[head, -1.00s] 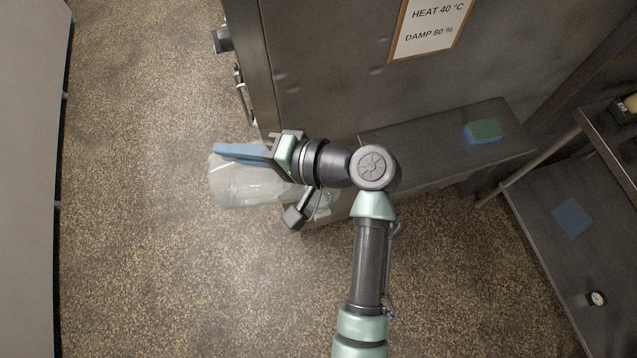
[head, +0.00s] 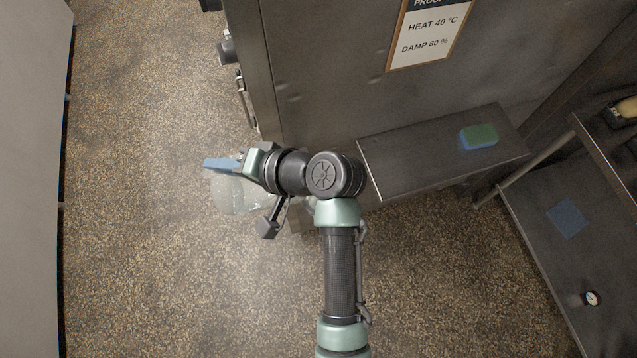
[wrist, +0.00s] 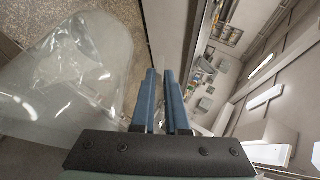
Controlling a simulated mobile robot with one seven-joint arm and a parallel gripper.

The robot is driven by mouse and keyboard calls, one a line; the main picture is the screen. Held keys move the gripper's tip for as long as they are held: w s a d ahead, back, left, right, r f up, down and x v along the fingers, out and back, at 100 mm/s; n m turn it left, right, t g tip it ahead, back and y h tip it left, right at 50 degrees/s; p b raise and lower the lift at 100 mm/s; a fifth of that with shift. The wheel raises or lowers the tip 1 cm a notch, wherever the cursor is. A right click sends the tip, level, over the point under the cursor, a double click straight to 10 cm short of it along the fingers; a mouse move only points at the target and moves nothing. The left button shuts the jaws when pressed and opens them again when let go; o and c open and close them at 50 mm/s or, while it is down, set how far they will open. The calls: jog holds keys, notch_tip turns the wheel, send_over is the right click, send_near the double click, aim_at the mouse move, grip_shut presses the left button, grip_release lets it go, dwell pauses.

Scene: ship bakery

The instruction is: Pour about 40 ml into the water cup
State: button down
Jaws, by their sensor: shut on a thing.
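A large clear jug (head: 232,195) shows below and beside my gripper (head: 215,164) at the left of the arm in the head view. My gripper is shut on a thin clear part of the jug, seemingly its handle. In the wrist view the blue fingers (wrist: 165,85) stand close together with the clear part between them, and the jug body (wrist: 85,65) fills the left side. The jug appears tilted, but its exact angle and the water level in it are hard to tell. I cannot make out a water cup in either view.
A dark metal cabinet (head: 330,90) with a heat and damp sign (head: 427,35) stands behind. A low metal shelf (head: 420,165) holds a green and blue sponge (head: 478,136). A dark rack with a blue square (head: 569,217) stands right. The speckled floor (head: 150,260) is open at left.

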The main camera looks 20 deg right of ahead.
jog(key=shift+a+f+h+p, duration=0.5)
jog(key=shift+f+h+p, duration=0.2)
jog(key=shift+f, duration=0.15)
jog(key=shift+r+n+p, duration=0.1)
jog(key=shift+n+p, duration=0.2)
jog(key=shift+p, duration=0.05)
dwell(1.2)
jog(key=shift+w+a+r+g+h+p, duration=0.15)
jog(key=shift+a+g+h+p, duration=0.3)
jog(key=shift+p, duration=0.5)
jog(key=shift+f+h+p, duration=0.2)
jog(key=shift+h+p, duration=0.15)
jog(key=w+a+f+n+g+h+b, duration=0.1)
jog(key=a+f+h+b, duration=0.3)
jog(key=f+h, duration=0.4)
notch_tip(320, 180, down, 5)
jog(key=shift+f+n+g, duration=0.1)
jog(key=shift+n+g, duration=0.3)
jog(key=shift+g, duration=0.15)
